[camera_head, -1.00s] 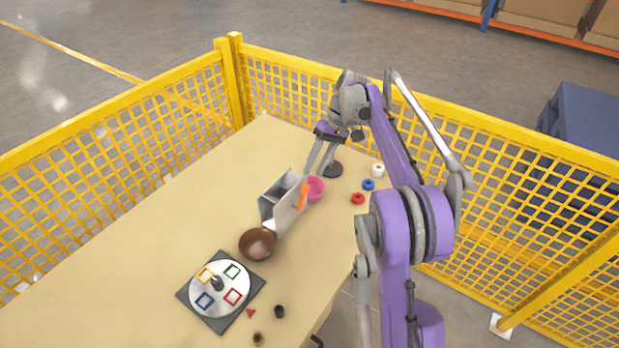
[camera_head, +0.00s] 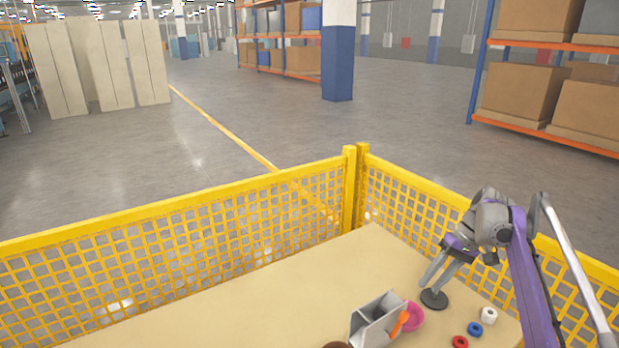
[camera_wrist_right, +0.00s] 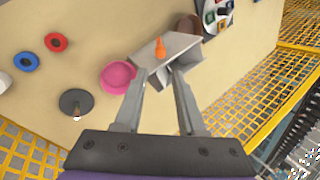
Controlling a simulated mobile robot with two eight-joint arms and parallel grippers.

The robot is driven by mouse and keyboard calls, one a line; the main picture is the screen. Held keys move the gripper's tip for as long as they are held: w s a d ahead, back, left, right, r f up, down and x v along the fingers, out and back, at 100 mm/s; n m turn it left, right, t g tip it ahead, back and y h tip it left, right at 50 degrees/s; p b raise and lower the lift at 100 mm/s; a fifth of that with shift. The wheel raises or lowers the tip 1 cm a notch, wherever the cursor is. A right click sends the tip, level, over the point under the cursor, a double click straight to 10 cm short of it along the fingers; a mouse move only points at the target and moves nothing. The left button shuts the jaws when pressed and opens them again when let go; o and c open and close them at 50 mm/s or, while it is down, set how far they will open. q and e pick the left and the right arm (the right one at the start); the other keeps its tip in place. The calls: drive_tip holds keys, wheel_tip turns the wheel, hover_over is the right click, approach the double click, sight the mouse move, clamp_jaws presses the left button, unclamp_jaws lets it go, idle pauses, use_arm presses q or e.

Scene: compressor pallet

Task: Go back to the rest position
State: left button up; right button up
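My right gripper (camera_head: 434,277) is over the table near the black round stand (camera_head: 434,299), pointing down and to the left. In the right wrist view its two fingers (camera_wrist_right: 160,78) are apart, with nothing held between them. Beyond the fingertips in that view are the grey divided box (camera_wrist_right: 185,47) and the orange object (camera_wrist_right: 160,48) at its side. My left gripper is in neither current view.
The pink bowl (camera_head: 411,316) is beside the grey box. White (camera_head: 489,315), blue (camera_head: 475,329) and red (camera_head: 460,342) rings lie to the right. A yellow mesh fence (camera_head: 200,235) borders the table (camera_head: 300,285). The table's far left part is clear.

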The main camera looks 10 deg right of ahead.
drive_tip(key=s+a+h, duration=0.2)
drive_tip(key=s+a, duration=0.2)
drive_tip(key=a, duration=0.5)
drive_tip(key=s+a+f+t+h, duration=0.1)
drive_tip(key=s+a+f+t, duration=0.1)
drive_tip(key=s+a+f, duration=0.2)
drive_tip(key=s+a+f+n+t+h, duration=0.1)
drive_tip(key=s+a+f, duration=0.3)
drive_tip(key=s, duration=0.6)
drive_tip(key=s+a+f+t+h, duration=0.1)
drive_tip(key=s+a+f+t, duration=0.1)
drive_tip(key=s+a+f, duration=0.3)
drive_tip(key=shift+s+t+h, duration=0.3)
drive_tip(key=shift+s, duration=0.85)
